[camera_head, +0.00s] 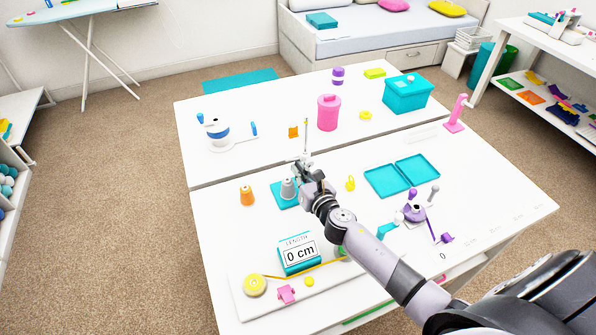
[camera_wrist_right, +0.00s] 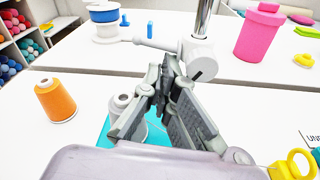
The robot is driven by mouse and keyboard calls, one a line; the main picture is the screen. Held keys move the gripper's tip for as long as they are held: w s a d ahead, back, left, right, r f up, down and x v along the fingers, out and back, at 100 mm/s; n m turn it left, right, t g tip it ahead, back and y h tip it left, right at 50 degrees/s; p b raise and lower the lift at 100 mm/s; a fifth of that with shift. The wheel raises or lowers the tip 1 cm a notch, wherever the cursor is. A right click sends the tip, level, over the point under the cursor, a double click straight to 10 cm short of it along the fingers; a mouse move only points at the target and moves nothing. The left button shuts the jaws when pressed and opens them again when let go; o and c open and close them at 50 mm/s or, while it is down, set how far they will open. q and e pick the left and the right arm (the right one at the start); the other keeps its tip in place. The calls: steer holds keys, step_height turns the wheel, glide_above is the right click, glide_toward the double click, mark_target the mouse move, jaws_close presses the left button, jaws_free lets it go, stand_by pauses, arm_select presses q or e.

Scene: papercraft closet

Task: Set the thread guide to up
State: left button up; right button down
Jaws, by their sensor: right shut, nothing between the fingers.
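The thread stand has a teal base (camera_head: 281,201) with a grey thread cone (camera_head: 288,189) on it; the cone also shows in the wrist view (camera_wrist_right: 121,103). A thin upright metal rod (camera_wrist_right: 204,18) rises behind my right gripper and also shows in the head view (camera_head: 306,129). A white collar with a short arm, seemingly the thread guide (camera_wrist_right: 198,58), sits on this rod; its arm points left, roughly level, in the wrist view. My right gripper (camera_head: 304,168) is shut and empty, its fingertips (camera_wrist_right: 169,66) close below the guide. Contact cannot be told. My left gripper is out of view.
An orange thread cone (camera_head: 247,196) stands left of the base. A yellow ringed piece (camera_head: 350,183) and an open teal box (camera_head: 388,181) lie to the right. The length display (camera_head: 299,253) stands nearer. A pink jar (camera_head: 328,112) stands on the far table.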

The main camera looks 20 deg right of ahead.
step_height(320, 180, up, 11)
steer(key=p, duration=0.9)
steer(key=shift+r, duration=0.15)
steer(key=shift+w+d+r, duration=0.1)
steer(key=shift+w, duration=0.05)
